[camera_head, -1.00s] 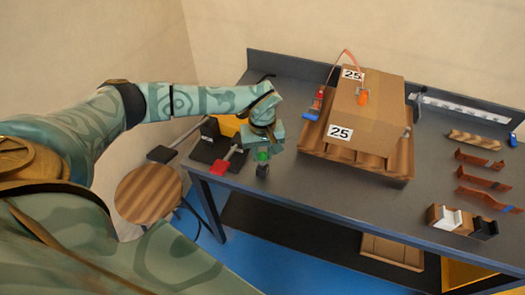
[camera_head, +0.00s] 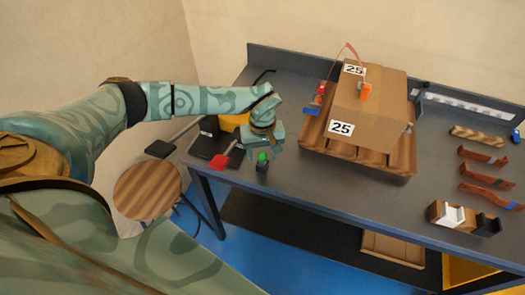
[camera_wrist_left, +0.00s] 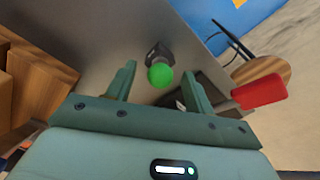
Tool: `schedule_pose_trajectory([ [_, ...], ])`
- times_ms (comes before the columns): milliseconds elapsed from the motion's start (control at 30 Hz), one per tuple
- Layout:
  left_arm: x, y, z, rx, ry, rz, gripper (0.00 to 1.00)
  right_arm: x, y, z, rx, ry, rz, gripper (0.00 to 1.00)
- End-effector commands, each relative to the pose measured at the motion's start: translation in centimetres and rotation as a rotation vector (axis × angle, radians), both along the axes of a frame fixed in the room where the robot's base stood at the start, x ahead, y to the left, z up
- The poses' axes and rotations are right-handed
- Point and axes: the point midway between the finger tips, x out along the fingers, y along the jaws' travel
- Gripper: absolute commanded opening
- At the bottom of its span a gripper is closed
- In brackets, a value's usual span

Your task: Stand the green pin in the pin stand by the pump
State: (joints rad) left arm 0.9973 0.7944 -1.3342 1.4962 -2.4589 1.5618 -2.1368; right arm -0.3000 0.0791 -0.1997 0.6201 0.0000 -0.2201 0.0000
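The green pin (camera_head: 262,156) shows as a round green head at the top of the dark pin stand (camera_head: 262,167), near the table's front left edge. It looks upright; its shaft is hidden. In the left wrist view the green pin (camera_wrist_left: 160,75) lies between the fingers, with the dark pin stand (camera_wrist_left: 158,53) just beyond it. My left gripper (camera_head: 263,147) is above the stand. Its fingers (camera_wrist_left: 158,85) are spread, with a gap on both sides of the green head. The pump (camera_head: 207,143), dark with a red-tipped lever, stands left of the pin stand. My right gripper is not in view.
A brown box labelled 25 (camera_head: 378,105) sits on a wooden pallet (camera_head: 345,157) right of the gripper. Bent copper bars (camera_head: 486,177) and a small block holder (camera_head: 452,215) lie at the right. A round stool (camera_head: 147,190) stands left of the table.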

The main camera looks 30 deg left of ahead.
Motion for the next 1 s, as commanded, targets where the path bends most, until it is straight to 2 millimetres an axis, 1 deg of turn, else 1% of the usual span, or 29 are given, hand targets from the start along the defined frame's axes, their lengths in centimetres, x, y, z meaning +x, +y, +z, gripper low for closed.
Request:
schedule_pose_trajectory([
  [267, 0.0, 0.0, 0.2, -0.001, -0.001, 0.000, 0.52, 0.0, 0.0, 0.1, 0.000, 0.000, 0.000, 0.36],
  [367, 0.1, 0.0, 1.1, 0.000, -0.004, -0.001, 0.52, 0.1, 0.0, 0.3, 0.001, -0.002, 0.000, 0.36],
  [467, 0.1, 0.0, 3.0, 0.000, -0.006, 0.000, 0.52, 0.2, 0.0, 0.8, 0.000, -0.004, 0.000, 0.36],
  [700, 0.1, 0.0, 9.6, 0.001, -0.006, -0.001, 0.52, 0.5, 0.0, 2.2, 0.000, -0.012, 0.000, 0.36],
  [800, 0.1, 0.0, 12.1, 0.000, -0.006, 0.000, 0.52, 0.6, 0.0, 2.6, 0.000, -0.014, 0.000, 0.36],
  [900, 0.1, 0.0, 14.1, 0.001, -0.004, -0.001, 0.52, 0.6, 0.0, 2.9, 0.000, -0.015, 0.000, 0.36],
  [1000, 0.1, 0.0, 15.4, -0.001, -0.002, -0.001, 0.52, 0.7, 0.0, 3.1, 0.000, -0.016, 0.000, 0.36],
])
